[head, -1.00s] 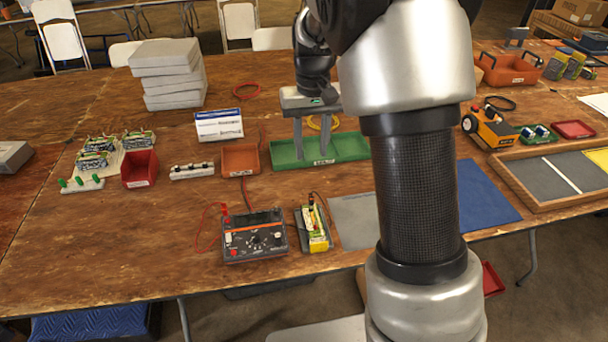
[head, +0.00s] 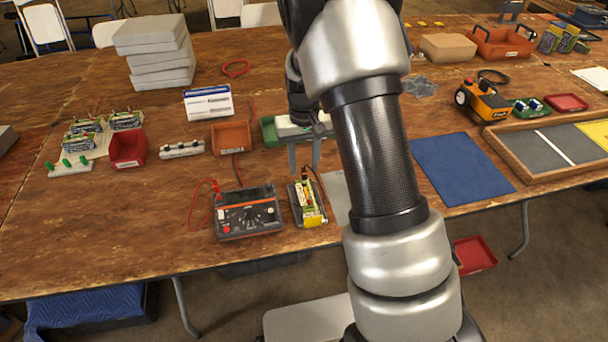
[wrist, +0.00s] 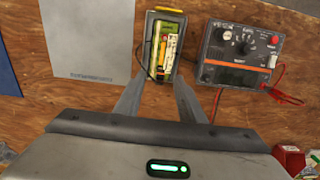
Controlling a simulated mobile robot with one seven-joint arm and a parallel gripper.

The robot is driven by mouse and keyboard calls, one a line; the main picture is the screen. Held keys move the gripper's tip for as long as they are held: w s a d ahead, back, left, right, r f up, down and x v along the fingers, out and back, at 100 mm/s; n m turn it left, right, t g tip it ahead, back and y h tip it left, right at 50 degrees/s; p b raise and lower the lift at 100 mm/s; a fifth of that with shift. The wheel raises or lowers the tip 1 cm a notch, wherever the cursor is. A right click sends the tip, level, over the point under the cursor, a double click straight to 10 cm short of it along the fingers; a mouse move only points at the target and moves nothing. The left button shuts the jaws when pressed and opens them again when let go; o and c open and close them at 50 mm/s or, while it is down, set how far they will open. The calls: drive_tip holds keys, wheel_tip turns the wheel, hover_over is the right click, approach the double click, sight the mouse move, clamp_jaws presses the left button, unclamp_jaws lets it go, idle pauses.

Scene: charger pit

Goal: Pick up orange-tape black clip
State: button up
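A small yellow-and-black battery pack (head: 308,207) stands on the table with small clips and a dark lead at its far end. It also shows in the wrist view (wrist: 165,50), with a dark lead along its left side. The clips are too small to tell which black one bears orange tape. My gripper (head: 304,172) is open, with its fingers pointing down above the pack's far end. In the wrist view my gripper (wrist: 158,82) shows nothing between its fingers, which reach toward the pack's near end.
A black-and-orange meter (head: 247,213) with red leads stands close beside the pack. A grey mat (wrist: 92,38) lies on its other side. An orange bin (head: 231,138) and a green tray (head: 269,133) are behind.

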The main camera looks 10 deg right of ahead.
sight(304, 169)
wheel_tip(304, 169, down, 3)
drive_tip(key=shift+r, duration=0.15)
drive_tip(key=c, duration=0.9)
wheel_tip(304, 169, up, 10)
drive_tip(key=shift+r+p, duration=0.1)
drive_tip(key=shift+p, duration=0.45)
